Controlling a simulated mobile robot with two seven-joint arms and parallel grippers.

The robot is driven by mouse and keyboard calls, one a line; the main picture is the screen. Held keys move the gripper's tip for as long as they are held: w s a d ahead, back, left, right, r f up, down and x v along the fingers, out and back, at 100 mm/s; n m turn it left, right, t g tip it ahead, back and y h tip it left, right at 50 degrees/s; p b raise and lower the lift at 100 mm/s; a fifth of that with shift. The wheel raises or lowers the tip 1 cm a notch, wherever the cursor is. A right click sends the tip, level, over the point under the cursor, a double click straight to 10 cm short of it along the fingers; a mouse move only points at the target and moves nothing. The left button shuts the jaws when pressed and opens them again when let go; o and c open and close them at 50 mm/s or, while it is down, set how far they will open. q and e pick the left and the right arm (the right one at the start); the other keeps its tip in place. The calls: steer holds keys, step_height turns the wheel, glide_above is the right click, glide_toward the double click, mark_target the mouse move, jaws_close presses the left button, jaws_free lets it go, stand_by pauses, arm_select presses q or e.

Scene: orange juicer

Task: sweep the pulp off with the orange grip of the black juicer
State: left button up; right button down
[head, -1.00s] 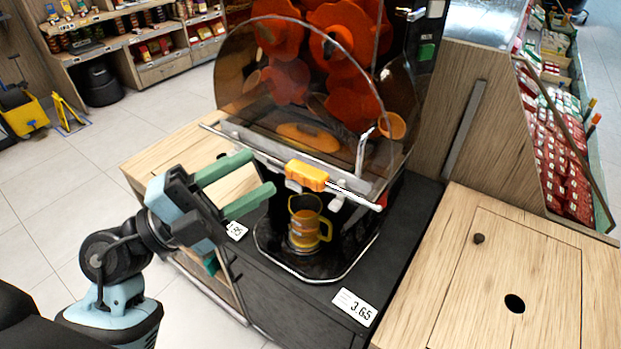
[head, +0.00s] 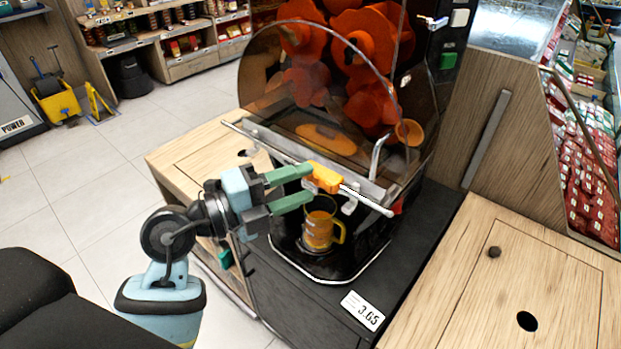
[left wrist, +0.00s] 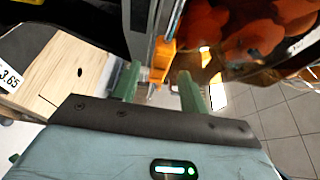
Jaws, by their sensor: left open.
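The black juicer (head: 345,240) stands on a dark counter, with a clear curved cover over its orange parts. Its orange grip (head: 323,178) sits on a metal rod across the juicer's front. My left gripper (head: 308,184) is open, with its green fingertips close to the left end of the orange grip. In the left wrist view the orange grip (left wrist: 162,60) shows beyond and between the two green fingers. I cannot tell whether they touch it. A jug with orange juice (head: 319,232) stands below the grip. No pulp can be made out clearly. My right gripper is not in view.
A price tag reading 3.65 (head: 362,310) is on the counter's front edge. A wooden counter with a round hole (head: 470,290) stands at the right. Shelves (head: 150,35) and a yellow mop bucket (head: 58,102) are at the back left. The tiled floor at left is mostly free.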

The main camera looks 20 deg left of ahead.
mark_target(322, 177)
arm_select(q)
steer(key=shift+x, duration=1.4)
steer(key=shift+c, duration=0.3)
jaws_close()
